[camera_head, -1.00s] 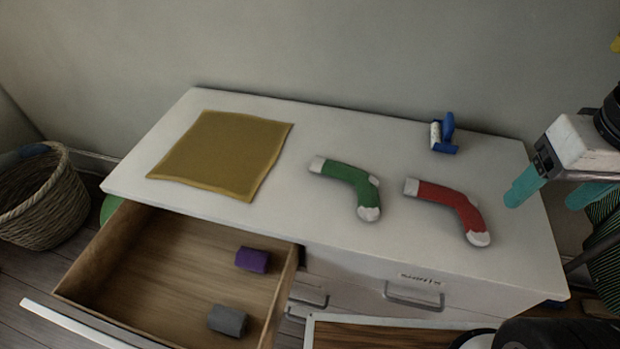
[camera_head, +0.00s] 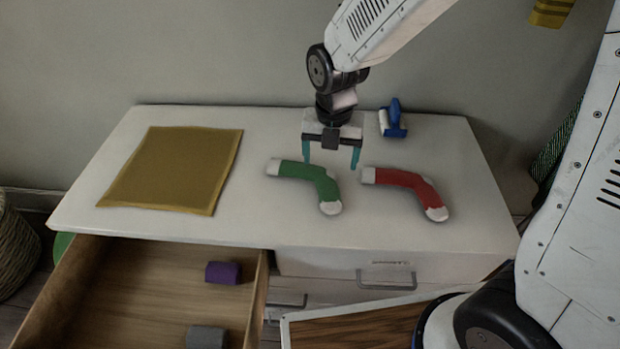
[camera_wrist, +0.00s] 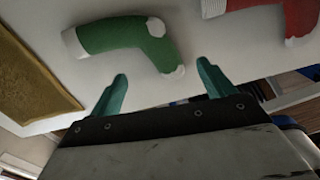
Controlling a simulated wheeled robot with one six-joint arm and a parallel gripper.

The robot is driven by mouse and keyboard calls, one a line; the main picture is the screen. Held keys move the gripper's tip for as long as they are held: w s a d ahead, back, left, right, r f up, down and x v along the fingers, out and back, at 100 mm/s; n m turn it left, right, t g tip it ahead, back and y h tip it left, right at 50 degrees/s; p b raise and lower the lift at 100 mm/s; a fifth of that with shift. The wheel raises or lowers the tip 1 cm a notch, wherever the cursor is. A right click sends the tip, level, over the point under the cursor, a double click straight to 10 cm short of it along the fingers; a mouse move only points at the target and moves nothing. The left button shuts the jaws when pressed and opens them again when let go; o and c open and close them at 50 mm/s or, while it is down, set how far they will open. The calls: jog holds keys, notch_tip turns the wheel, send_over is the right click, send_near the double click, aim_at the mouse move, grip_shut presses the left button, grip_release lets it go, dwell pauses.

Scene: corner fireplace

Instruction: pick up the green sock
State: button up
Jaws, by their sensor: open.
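The green sock (camera_head: 304,176), with white cuff, heel and toe, lies bent on the white dresser top (camera_head: 250,229). My gripper (camera_head: 331,163) is open and empty, with teal fingers pointing down. In the head view it is over the sock's back right side; contact is not visible. In the wrist view the green sock (camera_wrist: 118,35) lies beyond and between the two fingertips (camera_wrist: 163,72), apart from them.
A red sock (camera_head: 405,183) lies close to the right of the green one. A blue-and-white roller (camera_head: 393,120) stands behind it. A mustard cloth (camera_head: 172,168) lies at left. The open drawer (camera_head: 120,290) holds purple (camera_head: 222,272) and grey (camera_head: 205,337) rolls.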

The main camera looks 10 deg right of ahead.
aim_at(327, 184)
jog(key=shift+a+f+n, duration=0.2)
jog(key=shift+f+n, duration=0.1)
jog(key=shift+f, duration=0.2)
jog(key=f, duration=0.7)
jog(key=shift+w+f, duration=0.2)
jog(key=c, duration=1)
